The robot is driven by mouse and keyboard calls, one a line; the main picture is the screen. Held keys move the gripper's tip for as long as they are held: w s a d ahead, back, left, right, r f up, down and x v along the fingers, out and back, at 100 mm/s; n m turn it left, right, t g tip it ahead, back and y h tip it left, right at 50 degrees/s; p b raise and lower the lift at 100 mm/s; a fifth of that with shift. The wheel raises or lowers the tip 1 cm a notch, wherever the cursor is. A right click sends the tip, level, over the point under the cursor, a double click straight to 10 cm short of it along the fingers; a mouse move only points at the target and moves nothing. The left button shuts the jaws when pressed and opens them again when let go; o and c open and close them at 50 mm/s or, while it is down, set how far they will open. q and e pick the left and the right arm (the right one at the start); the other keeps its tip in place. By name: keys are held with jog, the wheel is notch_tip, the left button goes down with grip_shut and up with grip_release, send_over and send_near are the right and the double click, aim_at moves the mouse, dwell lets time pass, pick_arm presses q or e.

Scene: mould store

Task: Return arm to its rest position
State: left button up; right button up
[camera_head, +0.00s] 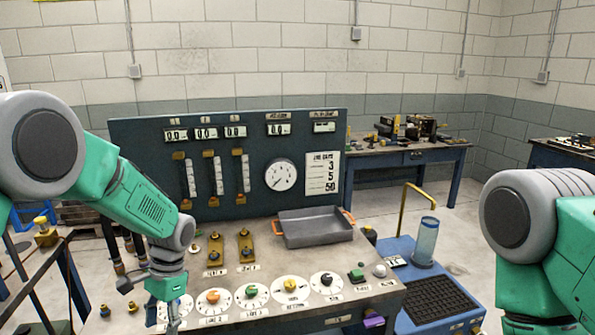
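My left arm comes in from the left and bends down over the front left of the control panel. Its gripper (163,312) points down in front of the leftmost white dial (183,305) and partly covers it. I see nothing held in it, but its fingertips are small and near the bottom edge, so I cannot tell how far apart they are. Whether it touches the dial is also unclear. My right arm shows at the right edge as a grey joint and green links, and its gripper is out of view.
The panel (135,140) carries readouts, flow tubes and a round gauge (281,175). Its desk holds several dials, brass valves (246,246) and a grey tray (315,232) with orange handles. A blue cart (400,252) with a clear cylinder (426,240) stands right, before my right arm.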

pick_arm(q)
jog(key=s+d+f+n+t+h+b, duration=0.15)
jog(key=s+f+b, duration=0.25)
jog(key=s+f, duration=1.25)
jog(key=s+a+f+n+t+b, duration=0.1)
jog(key=s+f+n+t+b, duration=0.1)
jog(key=s, duration=1.4)
notch_tip(320, 180, down, 3)
jog(key=shift+s+a+f+n+b, duration=0.15)
jog(key=shift+s+f+n+b, duration=0.05)
jog(key=shift+n+b, duration=0.8)
jog(key=shift+w+t+h, duration=0.15)
jog(key=shift+t+h, duration=0.1)
